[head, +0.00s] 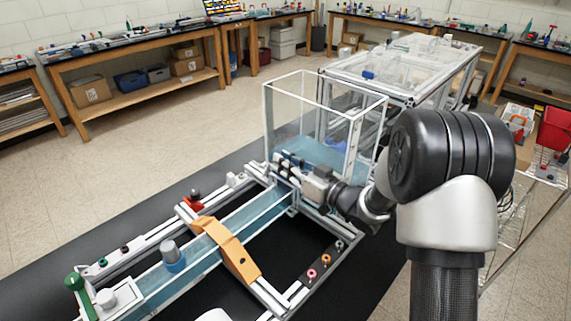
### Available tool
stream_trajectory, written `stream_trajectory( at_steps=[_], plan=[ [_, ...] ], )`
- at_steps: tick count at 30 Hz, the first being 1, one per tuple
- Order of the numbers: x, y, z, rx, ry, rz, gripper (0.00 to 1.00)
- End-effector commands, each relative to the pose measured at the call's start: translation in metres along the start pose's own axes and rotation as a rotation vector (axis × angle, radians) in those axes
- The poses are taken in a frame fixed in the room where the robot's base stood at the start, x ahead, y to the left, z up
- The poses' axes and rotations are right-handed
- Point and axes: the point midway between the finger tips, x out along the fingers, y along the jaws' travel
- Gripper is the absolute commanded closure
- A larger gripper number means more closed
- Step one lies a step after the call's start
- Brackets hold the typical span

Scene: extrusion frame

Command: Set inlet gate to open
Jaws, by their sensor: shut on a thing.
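My gripper (290,163) is at the front lower side of the clear water tank (268,110), where the long water channel (246,215) meets it. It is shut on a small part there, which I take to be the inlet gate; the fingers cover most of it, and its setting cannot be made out. My arm comes in from the right. The tank holds pale blue water low down, and bluish water shows along the channel.
An orange arched bridge (232,250) spans the channel. A grey-blue cylinder (172,256), a green knob (75,281) and a red part (193,203) sit on the extrusion frame. Small rings (312,273) lie on the right rail. Workbenches (130,56) line the walls; the left floor is clear.

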Motion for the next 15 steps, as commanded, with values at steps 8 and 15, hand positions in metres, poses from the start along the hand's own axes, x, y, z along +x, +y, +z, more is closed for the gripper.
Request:
stream_trajectory(
  at_steps=[8,15],
  plan=[
    [0.000,-0.008,-0.032,0.004,-0.001,-0.003,1.00],
    [0.000,-0.011,-0.048,0.005,-0.001,-0.003,1.00]
  ],
)
